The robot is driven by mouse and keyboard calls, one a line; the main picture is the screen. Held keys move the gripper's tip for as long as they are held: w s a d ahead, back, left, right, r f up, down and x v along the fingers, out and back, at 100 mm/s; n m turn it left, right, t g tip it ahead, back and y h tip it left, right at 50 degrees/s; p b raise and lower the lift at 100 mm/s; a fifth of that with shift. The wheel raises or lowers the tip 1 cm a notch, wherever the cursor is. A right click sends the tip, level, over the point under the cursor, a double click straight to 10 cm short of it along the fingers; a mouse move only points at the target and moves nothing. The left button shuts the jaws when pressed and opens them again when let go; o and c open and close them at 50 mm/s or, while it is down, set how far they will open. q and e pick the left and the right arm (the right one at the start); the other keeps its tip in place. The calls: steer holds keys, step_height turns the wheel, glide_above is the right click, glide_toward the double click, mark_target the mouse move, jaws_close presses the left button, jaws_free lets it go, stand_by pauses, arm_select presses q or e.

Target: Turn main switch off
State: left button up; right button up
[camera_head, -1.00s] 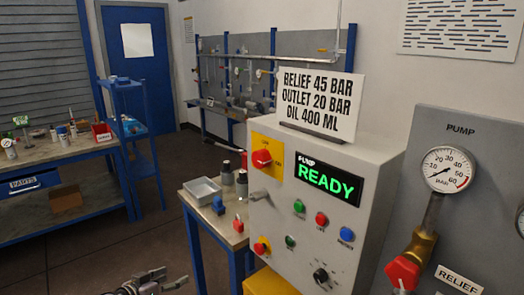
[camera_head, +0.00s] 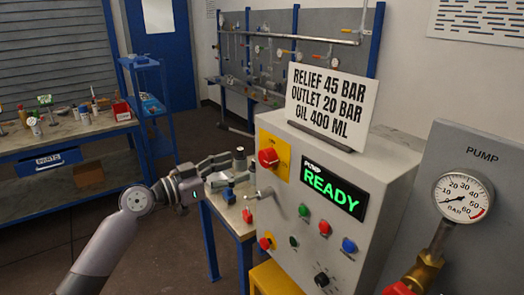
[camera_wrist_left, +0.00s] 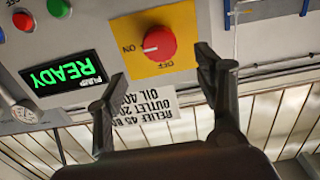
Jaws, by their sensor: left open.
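The main switch is a red rotary knob (camera_head: 268,158) on a yellow plate at the upper left of the grey panel's front. In the left wrist view the knob (camera_wrist_left: 160,43) appears upside down, with ON and OFF printed on its plate (camera_wrist_left: 181,58). My left gripper (camera_head: 238,167) is open and empty, just left of the knob in the head view. In the left wrist view its fingertips (camera_wrist_left: 161,66) are spread to either side of the knob, apparently not touching it. The pump display (camera_head: 334,187) reads READY in green. My right gripper is not in view.
Green, red and blue buttons (camera_head: 325,227), a black knob (camera_head: 321,279) and a lower red knob (camera_head: 267,241) are on the panel. A sign (camera_head: 327,103) stands on top. A pump gauge (camera_head: 463,197) is at right.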

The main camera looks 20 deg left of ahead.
mark_target(263, 159)
arm_select(q)
steer(key=p+x, duration=0.2)
steer(key=x, duration=0.6)
steer(key=shift+r+p, duration=0.15)
steer(key=shift+p, duration=0.25)
steer(key=shift+w+d, duration=0.3)
steer(key=shift+w, duration=0.15)
steer(key=shift+c, duration=0.5)
steer(key=c, duration=1.1)
